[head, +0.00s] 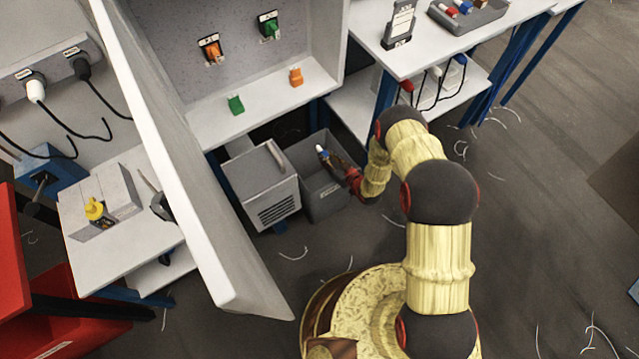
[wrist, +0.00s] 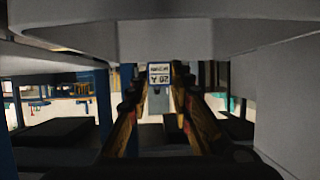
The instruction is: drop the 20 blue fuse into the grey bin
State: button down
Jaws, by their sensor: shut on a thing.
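My gripper (head: 328,160) is shut on the 20 blue fuse (head: 321,150), a small white and blue piece at the fingertips. The fuse also shows in the wrist view (wrist: 160,74), between the two fingers, with a blue-edged label reading 20 A upside down. The grey bin (head: 326,206) is an open box on the floor beside a grey lidded box. In the head view the gripper and fuse appear over the bin's opening, toward its back left. I cannot tell how high they are above its floor, which looks empty where it shows.
The grey lidded box (head: 264,190) stands left of the bin. Above is a white shelf (head: 270,108) with a green and an orange piece. A large pale panel (head: 185,170) stands at the left. At right is a white table (head: 440,52) with a tray (head: 478,18) of fuses.

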notch_tip(320, 180, down, 2)
jog(key=shift+f+b, duration=0.1)
jog(key=shift+b, duration=0.3)
jog(key=c, duration=1.5)
grip_release()
jog(key=v, duration=1.2)
jog(key=shift+d, duration=0.1)
